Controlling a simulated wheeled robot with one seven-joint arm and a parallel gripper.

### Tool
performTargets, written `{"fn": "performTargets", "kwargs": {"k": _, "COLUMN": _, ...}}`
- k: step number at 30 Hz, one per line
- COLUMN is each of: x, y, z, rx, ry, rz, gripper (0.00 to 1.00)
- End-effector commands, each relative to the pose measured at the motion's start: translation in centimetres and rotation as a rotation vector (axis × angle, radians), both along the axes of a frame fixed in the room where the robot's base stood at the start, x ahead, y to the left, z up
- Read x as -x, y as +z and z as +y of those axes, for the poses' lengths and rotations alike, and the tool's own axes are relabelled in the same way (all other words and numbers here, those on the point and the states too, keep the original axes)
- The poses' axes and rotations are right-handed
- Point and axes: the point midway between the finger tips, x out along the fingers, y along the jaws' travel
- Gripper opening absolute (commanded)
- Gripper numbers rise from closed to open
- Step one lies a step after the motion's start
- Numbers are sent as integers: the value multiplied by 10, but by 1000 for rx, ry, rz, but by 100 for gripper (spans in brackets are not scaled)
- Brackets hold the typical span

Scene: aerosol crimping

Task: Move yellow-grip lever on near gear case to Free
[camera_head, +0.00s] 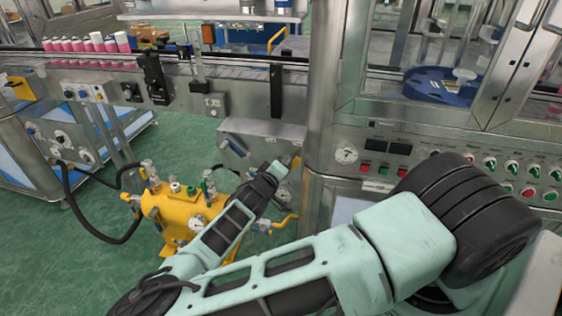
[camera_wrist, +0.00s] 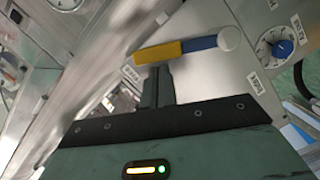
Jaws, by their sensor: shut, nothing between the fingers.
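The lever with the yellow grip (camera_wrist: 155,53) lies across the upper middle of the wrist view. Its blue arm (camera_wrist: 198,44) runs right to a pale round hub (camera_wrist: 229,37). In the head view, the yellow grip (camera_head: 296,162) shows at the right end of the case. My gripper (camera_wrist: 158,70) is shut and empty, its fingertips at the lower edge of the yellow grip. I cannot tell whether they touch it. My gripper in the head view (camera_head: 279,168) is partly hidden.
A dial with a blue knob (camera_wrist: 281,46) is right of the lever. A steel column (camera_head: 320,110) stands just right of the case. The conveyor (camera_head: 235,75) runs above it. A yellow tank (camera_head: 172,212) with hoses stands on the floor to the left.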

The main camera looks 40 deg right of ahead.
Motion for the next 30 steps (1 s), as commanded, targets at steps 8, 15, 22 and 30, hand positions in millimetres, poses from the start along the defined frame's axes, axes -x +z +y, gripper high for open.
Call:
{"fn": "performTargets", "kwargs": {"k": 8, "x": 2, "y": 0, "z": -2, "rx": -20, "ry": -1, "rz": -27, "gripper": 0}}
{"fn": "performTargets", "kwargs": {"k": 15, "x": 2, "y": 0, "z": -2, "rx": -20, "ry": -1, "rz": -27, "gripper": 0}}
{"fn": "performTargets", "kwargs": {"k": 22, "x": 0, "y": 2, "z": -1, "rx": -21, "ry": -1, "rz": -27, "gripper": 0}}
{"fn": "performTargets", "kwargs": {"k": 30, "x": -21, "y": 20, "z": 13, "rx": -24, "ry": -5, "rz": -29, "gripper": 0}}
